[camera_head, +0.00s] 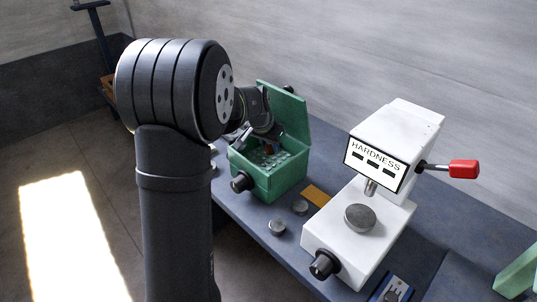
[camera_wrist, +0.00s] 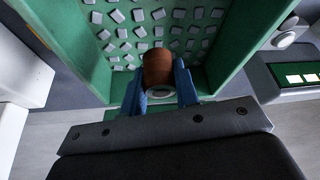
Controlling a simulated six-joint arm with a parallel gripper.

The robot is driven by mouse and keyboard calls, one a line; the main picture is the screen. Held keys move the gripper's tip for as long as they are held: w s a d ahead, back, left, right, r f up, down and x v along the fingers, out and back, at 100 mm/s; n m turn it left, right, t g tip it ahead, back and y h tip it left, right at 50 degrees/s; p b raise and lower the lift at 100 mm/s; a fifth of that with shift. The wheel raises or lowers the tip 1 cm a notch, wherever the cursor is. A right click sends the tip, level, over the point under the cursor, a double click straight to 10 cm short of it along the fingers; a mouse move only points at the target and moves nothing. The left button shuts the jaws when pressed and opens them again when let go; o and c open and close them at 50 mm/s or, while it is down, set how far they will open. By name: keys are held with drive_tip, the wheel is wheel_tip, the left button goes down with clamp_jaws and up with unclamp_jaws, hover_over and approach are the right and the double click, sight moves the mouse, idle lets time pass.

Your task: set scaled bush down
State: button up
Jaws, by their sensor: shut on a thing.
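The scaled bush (camera_wrist: 158,66) is a rusty brown cylinder with a pale ring at its near end. It also shows small in the head view (camera_head: 269,149), partly hidden by my wrist. My gripper (camera_wrist: 162,84) is shut on it, with one blue finger on each side. The bush is at the open green box (camera_head: 274,183), over the grey pieces inside. I cannot tell whether it touches them. In the wrist view the green box walls (camera_wrist: 245,35) stand to both sides of the bush.
The box's raised green lid (camera_head: 286,112) stands behind my gripper. A white hardness tester (camera_head: 345,232) with a red handle (camera_head: 464,169) stands to the right. Two grey discs (camera_head: 278,227) and an orange plate (camera_head: 315,195) lie between box and tester. The blue bench (camera_head: 455,210) is bare behind the tester.

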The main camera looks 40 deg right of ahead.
sight(268, 154)
drive_tip(key=shift+w+f, duration=0.3)
drive_tip(key=shift+f, duration=1.9)
drive_tip(key=shift+f, duration=0.1)
drive_tip(key=o, duration=1.1)
drive_tip(key=v, duration=1.2)
